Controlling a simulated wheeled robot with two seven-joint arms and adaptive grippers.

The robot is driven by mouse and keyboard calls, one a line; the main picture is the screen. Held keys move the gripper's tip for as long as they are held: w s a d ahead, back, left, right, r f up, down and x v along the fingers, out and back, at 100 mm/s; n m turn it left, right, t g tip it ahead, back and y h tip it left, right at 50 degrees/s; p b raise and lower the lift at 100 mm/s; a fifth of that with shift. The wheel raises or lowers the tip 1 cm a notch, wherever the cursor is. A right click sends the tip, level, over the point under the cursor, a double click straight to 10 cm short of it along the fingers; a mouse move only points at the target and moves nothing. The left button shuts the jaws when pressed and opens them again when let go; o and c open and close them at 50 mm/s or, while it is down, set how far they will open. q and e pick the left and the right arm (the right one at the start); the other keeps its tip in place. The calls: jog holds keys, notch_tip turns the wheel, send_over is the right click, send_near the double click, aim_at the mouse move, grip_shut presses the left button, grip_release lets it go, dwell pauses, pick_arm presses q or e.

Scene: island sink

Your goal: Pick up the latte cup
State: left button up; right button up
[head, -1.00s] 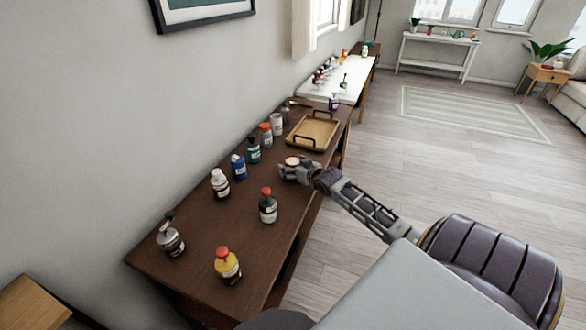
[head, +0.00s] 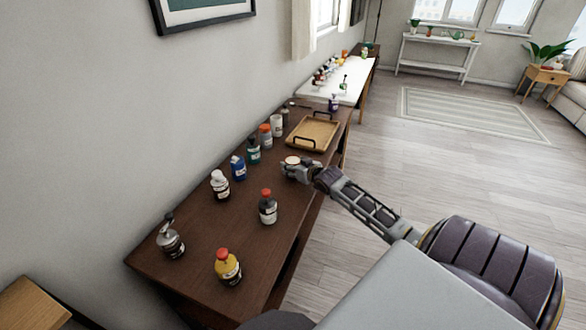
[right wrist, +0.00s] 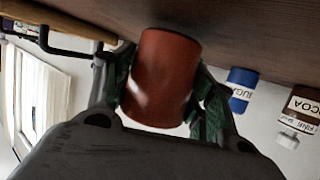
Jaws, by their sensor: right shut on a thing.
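The latte cup (right wrist: 160,78) is a reddish-brown cup between the green-padded fingers of my right gripper (right wrist: 165,98) in the right wrist view. The fingers are shut on its sides. In the head view my right gripper (head: 296,170) is over the right edge of the dark wooden table, in front of the tray. Only the cup's pale round top (head: 292,160) shows there; the fingers hide the rest. I cannot tell whether the cup's base touches the table. My left gripper is not in view.
A wooden tray (head: 314,134) with black handles stands just behind the gripper. Several bottles line the wall side, including a blue one (head: 238,168). A red-capped bottle (head: 268,208) and a yellow bottle (head: 227,268) stand nearer. The table (head: 200,230) has bare room between them.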

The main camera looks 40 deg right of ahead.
aim_at(293, 159)
notch_tip(293, 159, up, 8)
jog(key=shift+r+p, duration=0.1)
jog(key=shift+p, duration=0.25)
jog(key=shift+r, duration=0.4)
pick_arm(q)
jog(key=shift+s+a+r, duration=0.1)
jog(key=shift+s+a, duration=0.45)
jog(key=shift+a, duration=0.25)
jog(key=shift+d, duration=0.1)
